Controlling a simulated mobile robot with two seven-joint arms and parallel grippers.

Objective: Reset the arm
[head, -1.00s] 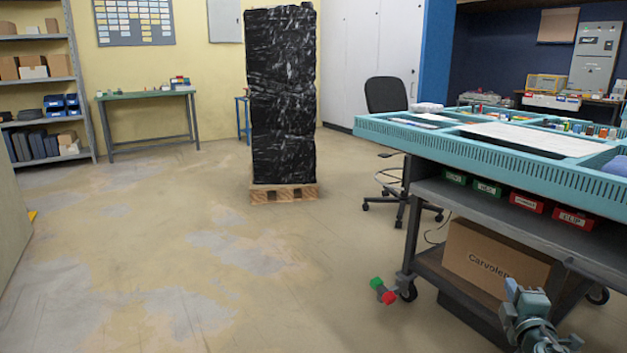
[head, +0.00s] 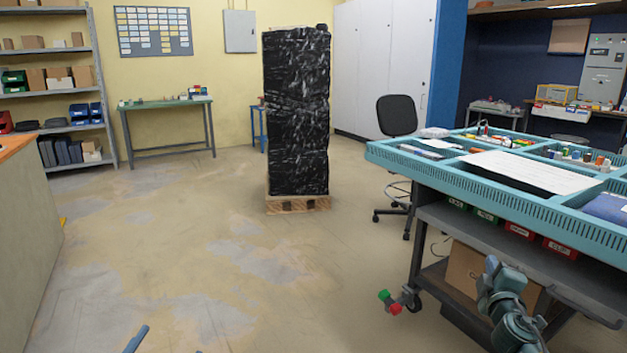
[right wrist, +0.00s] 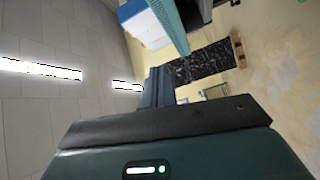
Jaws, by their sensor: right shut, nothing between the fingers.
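My right gripper (head: 491,267) is raised at the lower right of the head view, in front of the teal-topped workbench and its lower shelf. It is shut and holds nothing. In the right wrist view its blue-grey fingers (right wrist: 160,87) show beyond the dark edge of the wrist housing, and the view is turned on its side. A blue bar (head: 137,339) at the bottom left edge of the head view looks like part of my left gripper. Most of it is cut off, so its jaw state does not show.
The workbench (head: 480,195) stands close on the right, with a carton (head: 465,270) below. A small red and green item (head: 390,301) shows by its caster. A black-wrapped pallet load (head: 297,120) and a chair (head: 397,116) stand behind. The floor (head: 190,250) at centre left is open.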

